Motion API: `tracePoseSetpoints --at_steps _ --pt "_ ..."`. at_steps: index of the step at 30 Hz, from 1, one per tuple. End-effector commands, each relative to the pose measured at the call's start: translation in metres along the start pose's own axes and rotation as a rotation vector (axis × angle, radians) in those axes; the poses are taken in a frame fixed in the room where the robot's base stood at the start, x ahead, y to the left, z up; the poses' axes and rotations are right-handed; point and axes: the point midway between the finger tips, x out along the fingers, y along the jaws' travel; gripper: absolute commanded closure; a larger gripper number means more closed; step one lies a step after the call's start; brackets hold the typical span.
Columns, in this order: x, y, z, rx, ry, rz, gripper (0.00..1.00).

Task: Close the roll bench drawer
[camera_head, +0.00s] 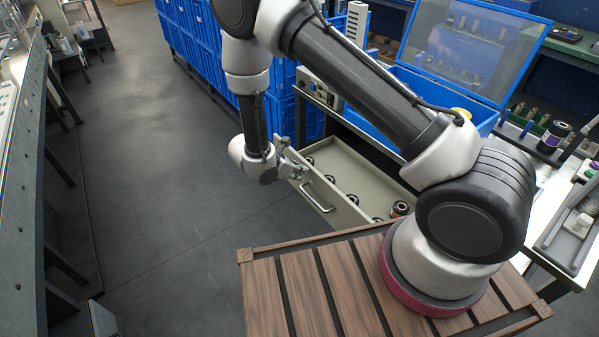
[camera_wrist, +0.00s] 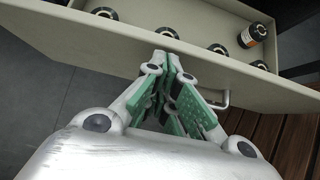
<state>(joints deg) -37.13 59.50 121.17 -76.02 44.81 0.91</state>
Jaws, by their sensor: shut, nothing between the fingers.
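The roll bench drawer (camera_head: 343,212) is a beige box pulled out from under the bench, with several dark rolls inside. Its front panel has a metal bar handle (camera_head: 318,196), which partly shows behind my gripper in the wrist view (camera_wrist: 222,100). My gripper (camera_head: 297,169) is shut and empty, with its green-padded fingers together. In the wrist view the fingertips (camera_wrist: 172,60) are at the outer face of the drawer front (camera_wrist: 130,50), to the left of the handle. I cannot tell whether they touch it.
Blue crates (camera_head: 290,90) stand stacked behind the drawer. A blue open-lidded bin (camera_head: 445,88) and a tray (camera_head: 575,225) are on the bench at right. My slatted wooden deck is in front of the drawer. The grey floor (camera_head: 160,160) at left is clear.

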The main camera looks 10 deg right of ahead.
Motion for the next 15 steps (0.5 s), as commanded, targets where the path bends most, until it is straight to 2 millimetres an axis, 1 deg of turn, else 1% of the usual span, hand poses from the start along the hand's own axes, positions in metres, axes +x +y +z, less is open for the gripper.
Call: tracePoseSetpoints --at_steps 15 --pt "0.0043 -0.0002 0.0048 0.001 0.0 -0.001 1.0"
